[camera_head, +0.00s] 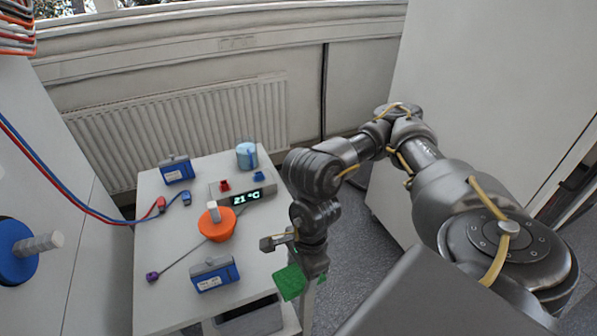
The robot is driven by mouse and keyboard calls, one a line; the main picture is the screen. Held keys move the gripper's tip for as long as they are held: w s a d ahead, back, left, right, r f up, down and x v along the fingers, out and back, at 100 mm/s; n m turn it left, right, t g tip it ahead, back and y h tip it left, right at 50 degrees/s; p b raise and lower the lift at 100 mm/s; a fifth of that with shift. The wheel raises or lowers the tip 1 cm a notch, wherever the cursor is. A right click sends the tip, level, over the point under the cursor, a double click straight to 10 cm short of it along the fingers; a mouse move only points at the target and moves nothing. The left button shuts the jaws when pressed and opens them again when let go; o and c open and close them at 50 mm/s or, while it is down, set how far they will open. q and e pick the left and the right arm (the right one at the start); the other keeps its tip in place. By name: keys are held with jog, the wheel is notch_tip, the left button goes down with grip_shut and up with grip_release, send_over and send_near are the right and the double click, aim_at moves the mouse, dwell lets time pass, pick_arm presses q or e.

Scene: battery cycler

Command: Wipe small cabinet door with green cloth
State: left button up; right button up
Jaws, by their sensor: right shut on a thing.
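A green cloth (289,283) hangs in my right gripper (305,272), which is shut on it. The gripper points down just off the right front edge of a white table (155,288). The cloth overlaps that edge in the picture; I cannot tell whether it touches. My left gripper is out of view. A tall white cabinet-like panel (465,75) stands at the right behind my arm. I cannot tell which surface is the small cabinet door.
The table holds blue batteries (177,169) (214,274), an orange pot-like object (217,228), a blue cylinder (246,156) and a display unit (240,197). Red and blue cables (75,203) reach in from the left. A grey bin (250,318) sits beneath. Grey floor (350,238) lies right of the table.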

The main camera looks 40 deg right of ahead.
jog(key=o, duration=0.3)
jog(key=shift+c, duration=1)
jog(key=w+a+f+n+g+b, duration=0.1)
jog(key=w+a+f+n, duration=0.3)
jog(key=w+f+n, duration=0.2)
jog(key=shift+w+a+f+n+g, duration=0.25)
jog(key=shift+w+n, duration=0.8)
jog(key=shift+n, duration=1.15)
